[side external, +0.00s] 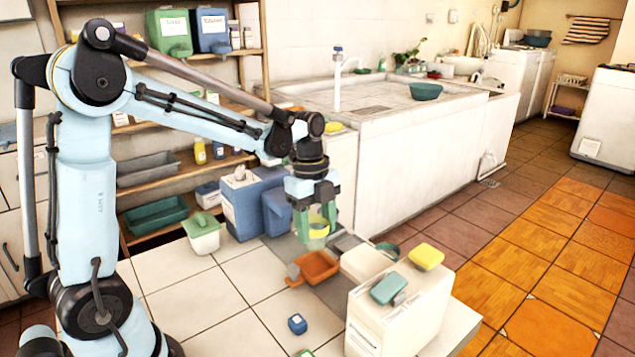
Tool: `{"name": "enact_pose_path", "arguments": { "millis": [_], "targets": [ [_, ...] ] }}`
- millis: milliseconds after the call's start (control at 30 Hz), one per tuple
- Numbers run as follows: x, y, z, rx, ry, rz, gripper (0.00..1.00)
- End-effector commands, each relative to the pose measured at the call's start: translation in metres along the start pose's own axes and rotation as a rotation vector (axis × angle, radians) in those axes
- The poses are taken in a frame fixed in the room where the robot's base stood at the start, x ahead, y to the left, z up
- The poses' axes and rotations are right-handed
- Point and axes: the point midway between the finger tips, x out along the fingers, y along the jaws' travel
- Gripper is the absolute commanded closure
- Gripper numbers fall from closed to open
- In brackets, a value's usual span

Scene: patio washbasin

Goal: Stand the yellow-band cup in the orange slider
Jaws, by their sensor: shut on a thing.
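My gripper (317,218) points down and is shut on the yellow-band cup (318,233), a pale greenish cup with a yellow band. The cup looks upright between the green fingers, which hide part of its sides. The orange slider (316,266) is a shallow orange tray on the counter, just below the cup in the picture. The cup appears to be held above the slider and apart from it. The exact gap and alignment cannot be told from this one view.
A small blue cube (297,324) lies on the tiled counter (215,295). A white box (400,316) with a teal sponge (388,288) stands at front right, near a yellow sponge (426,256). A green-lidded white container (203,234) and blue bins (250,205) stand behind left.

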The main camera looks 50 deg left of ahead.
Motion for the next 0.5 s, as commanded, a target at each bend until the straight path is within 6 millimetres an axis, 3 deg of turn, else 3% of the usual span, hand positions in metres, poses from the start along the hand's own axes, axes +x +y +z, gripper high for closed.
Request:
{"name": "enact_pose_path", "arguments": {
  "millis": [500],
  "targets": [
    [0.053,0.000,0.006,0.000,0.000,-0.001,0.74]
  ]
}}
